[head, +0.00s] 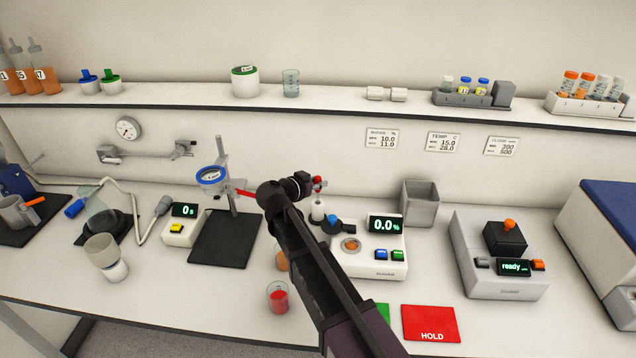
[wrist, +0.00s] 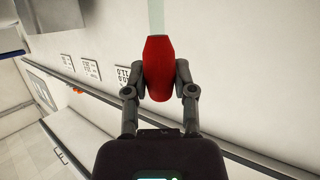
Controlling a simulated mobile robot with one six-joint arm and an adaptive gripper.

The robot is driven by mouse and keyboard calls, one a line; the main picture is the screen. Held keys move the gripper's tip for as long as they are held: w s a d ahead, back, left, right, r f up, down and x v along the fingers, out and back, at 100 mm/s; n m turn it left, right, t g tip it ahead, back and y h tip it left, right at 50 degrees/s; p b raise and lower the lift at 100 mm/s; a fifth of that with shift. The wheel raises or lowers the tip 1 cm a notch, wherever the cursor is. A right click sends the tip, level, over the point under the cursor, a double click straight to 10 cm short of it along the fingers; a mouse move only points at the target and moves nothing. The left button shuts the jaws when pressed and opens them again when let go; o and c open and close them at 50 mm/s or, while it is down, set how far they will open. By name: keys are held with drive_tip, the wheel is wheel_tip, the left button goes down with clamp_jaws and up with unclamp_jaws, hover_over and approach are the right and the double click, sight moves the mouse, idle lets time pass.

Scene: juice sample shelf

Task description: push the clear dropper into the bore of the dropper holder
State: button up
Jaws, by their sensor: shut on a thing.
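My gripper (head: 318,186) is shut on the red bulb of the clear dropper (head: 318,180), above the back of the bench. In the wrist view the red bulb (wrist: 158,68) sits between the two fingertips, and a pale clear strip that looks like its tube runs on beyond it. Straight below the gripper stands a small white upright piece (head: 317,211), which seems to be the dropper holder. The dropper's lower end is too small to make out, so I cannot tell whether it is in the bore.
A white meter (head: 368,260) reading 0.0 stands to the right, with a dark blue-topped piece (head: 333,222) beside the holder. A stand with a blue-rimmed funnel (head: 212,176) is on the left. A beaker of red liquid (head: 278,297) stands in front. The shelf (head: 330,105) runs above.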

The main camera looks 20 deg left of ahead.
drive_tip(key=shift+f+b, duration=0.7)
drive_tip(key=shift+f, duration=0.1)
drive_tip(key=o, duration=0.8)
drive_tip(key=shift+o, duration=0.2)
drive_tip(key=shift+r, duration=0.1)
